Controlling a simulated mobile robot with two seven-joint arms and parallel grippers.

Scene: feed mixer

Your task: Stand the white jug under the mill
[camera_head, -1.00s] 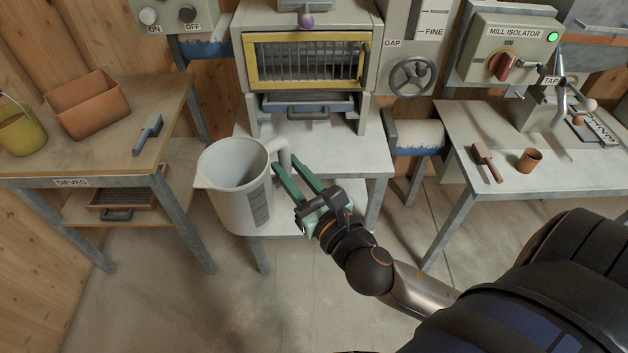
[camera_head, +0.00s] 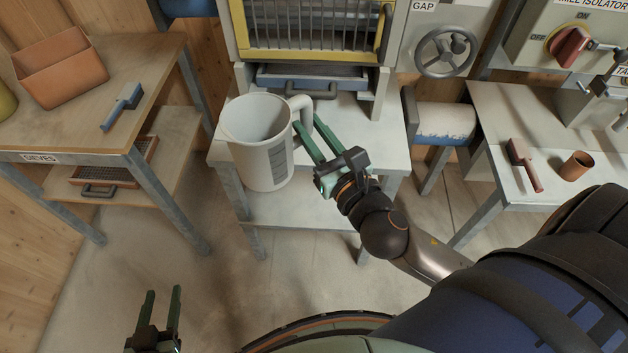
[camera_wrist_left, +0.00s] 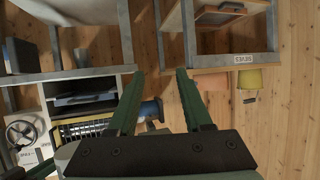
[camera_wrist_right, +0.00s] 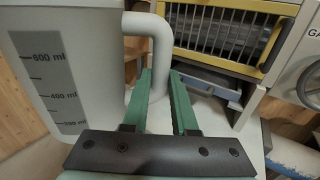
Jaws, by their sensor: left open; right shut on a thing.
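The white jug (camera_head: 262,150) is upright at the left front of the pale table (camera_head: 352,140) below the mill (camera_head: 310,40). I cannot tell whether its base touches the tabletop. My right gripper (camera_head: 308,140) is shut on the jug's handle, on the jug's right side. In the right wrist view the handle (camera_wrist_right: 158,50) runs down between the green fingers, and the jug's wall (camera_wrist_right: 70,70) shows a grey millilitre scale. My left gripper (camera_head: 163,298) is open and empty, low at the left, away from the table. In the left wrist view its fingers (camera_wrist_left: 158,95) stand apart.
A blue drawer (camera_head: 312,78) with a grey handle sits under the mill's yellow-framed grille. A sieves bench (camera_head: 60,125) with an orange bin (camera_head: 60,70) stands left. A right bench (camera_head: 500,150) holds a brown cup (camera_head: 577,166) and a red-brown brush (camera_head: 524,165).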

